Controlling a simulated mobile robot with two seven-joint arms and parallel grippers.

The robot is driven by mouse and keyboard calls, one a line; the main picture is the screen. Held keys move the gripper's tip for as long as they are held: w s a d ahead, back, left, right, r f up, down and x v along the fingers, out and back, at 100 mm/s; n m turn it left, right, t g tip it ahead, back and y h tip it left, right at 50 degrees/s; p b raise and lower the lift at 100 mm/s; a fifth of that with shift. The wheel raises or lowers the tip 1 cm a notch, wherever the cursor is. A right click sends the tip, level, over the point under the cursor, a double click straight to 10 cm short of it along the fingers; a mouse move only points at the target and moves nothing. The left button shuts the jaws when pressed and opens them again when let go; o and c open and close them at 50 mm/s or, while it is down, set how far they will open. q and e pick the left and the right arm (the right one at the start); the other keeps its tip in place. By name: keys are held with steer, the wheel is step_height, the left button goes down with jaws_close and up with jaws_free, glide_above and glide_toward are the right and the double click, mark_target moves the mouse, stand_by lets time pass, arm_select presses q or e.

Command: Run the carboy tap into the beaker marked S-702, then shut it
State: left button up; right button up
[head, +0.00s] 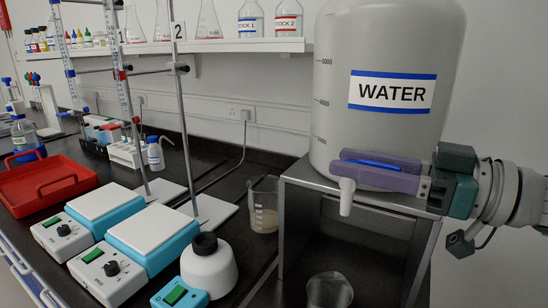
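The large grey carboy (385,60) labelled WATER stands on a raised metal stand (300,185). Its pale tap spout (347,197) points down from the front. My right gripper (362,168) reaches in from the right, its two purple fingers along either side of the blue tap handle (378,165). I cannot tell whether they press on it. A clear beaker (329,290) stands low below the spout, cut by the bottom edge. No marking S-702 can be read on it. No stream shows under the spout. My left gripper is out of view.
Another beaker (263,209) with some pale liquid stands left of the stand. A red tray (45,184) lies farther left.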

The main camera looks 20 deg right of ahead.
jaws_close()
stand_by(0.4)
